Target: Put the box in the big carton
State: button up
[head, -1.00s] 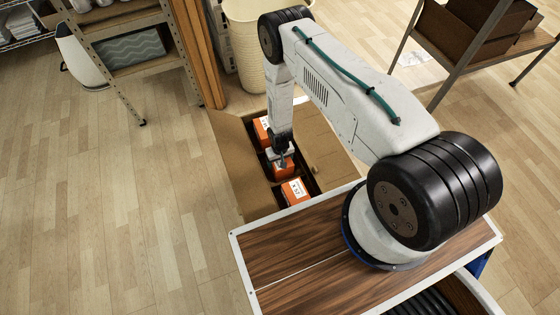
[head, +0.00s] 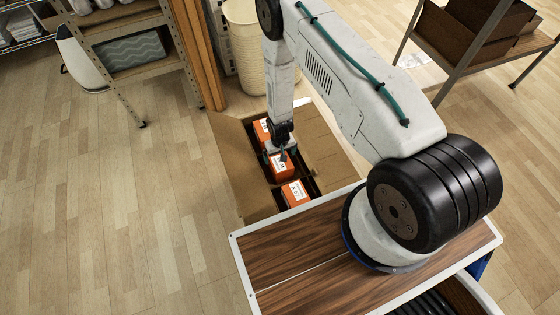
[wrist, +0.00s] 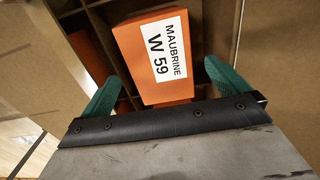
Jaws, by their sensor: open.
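The big carton (head: 240,165) stands open on the floor beyond my wooden deck, flaps spread, with dark inner spaces. In the head view, several orange boxes with white labels sit in it in a row. The middle box (head: 283,170) is under my gripper (head: 282,152). The wrist view shows an orange box (wrist: 130,50) labelled "MAUBRINE W 59" just ahead of my gripper (wrist: 163,82). The green fingers are open, one at each side of the box, with visible gaps. The box's lower part and depth are hidden.
The near box (head: 295,193) and the far box (head: 261,129) flank the middle one. Cardboard dividers (wrist: 100,35) show beside the box in the wrist view. A cream bin (head: 243,45) and wooden posts stand behind the carton. The floor on the left is clear.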

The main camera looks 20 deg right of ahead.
notch_tip(320, 180, up, 5)
jog(key=shift+r, duration=0.1)
notch_tip(320, 180, up, 39)
jog(key=w+d, duration=0.1)
jog(key=w, duration=0.1)
jog(key=s+d+r+t, duration=0.1)
jog(key=s+r, duration=0.5)
jog(key=r, duration=0.2)
jog(key=s+r, duration=0.6)
jog(key=r, duration=0.3)
jog(key=s+r, duration=0.3)
jog(key=s, duration=0.6)
jog(key=s+d+r, duration=0.1)
jog(key=s+r, duration=0.3)
jog(key=s, duration=0.5)
